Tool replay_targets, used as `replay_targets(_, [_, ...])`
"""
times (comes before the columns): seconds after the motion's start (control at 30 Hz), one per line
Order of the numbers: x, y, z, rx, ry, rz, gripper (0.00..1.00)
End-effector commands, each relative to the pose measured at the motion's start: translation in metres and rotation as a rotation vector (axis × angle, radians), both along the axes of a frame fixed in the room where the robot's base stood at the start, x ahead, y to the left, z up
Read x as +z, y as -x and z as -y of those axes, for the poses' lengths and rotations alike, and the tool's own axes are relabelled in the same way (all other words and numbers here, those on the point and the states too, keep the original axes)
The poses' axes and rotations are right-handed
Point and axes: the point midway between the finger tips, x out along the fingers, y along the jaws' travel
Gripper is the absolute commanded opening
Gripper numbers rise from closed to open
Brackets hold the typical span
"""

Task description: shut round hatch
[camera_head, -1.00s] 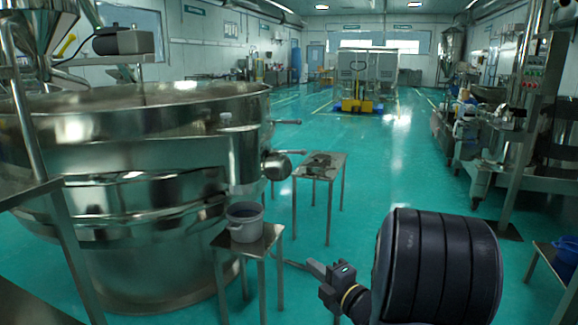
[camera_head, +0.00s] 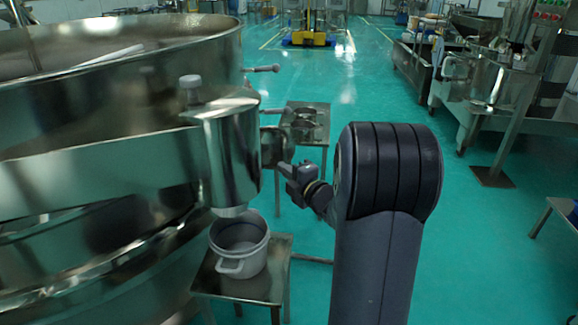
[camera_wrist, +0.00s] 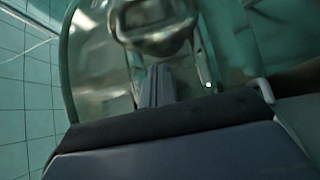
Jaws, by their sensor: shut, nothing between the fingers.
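The big steel sieve (camera_head: 90,170) fills the left of the head view, with a cylindrical steel spout (camera_head: 228,150) on its side. A small metal piece (camera_head: 272,147) stands at the spout's right side, probably the round hatch seen nearly edge-on; whether it is open or closed I cannot tell. My gripper (camera_head: 284,168) is shut and empty, close to this piece; contact is unclear. In the wrist view, the shut fingers (camera_wrist: 157,85) point at a blurred, shiny curved metal surface (camera_wrist: 95,60) with a rounded metal fitting (camera_wrist: 155,22) above the fingertips.
A grey pot (camera_head: 240,246) stands on a small steel table (camera_head: 232,288) below the spout. Another small table (camera_head: 310,113) with metal parts stands behind my gripper. Two rods with knobs (camera_head: 262,69) stick out from the sieve.

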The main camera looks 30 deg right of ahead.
Motion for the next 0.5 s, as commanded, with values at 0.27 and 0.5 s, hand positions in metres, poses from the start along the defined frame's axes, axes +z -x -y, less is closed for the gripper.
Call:
replay_targets(0.27, [-0.001, -0.025, 0.021, -0.002, 0.001, 0.0, 0.0])
replay_targets(0.5, [-0.001, -0.029, 0.024, -0.002, 0.001, 0.0, 0.0])
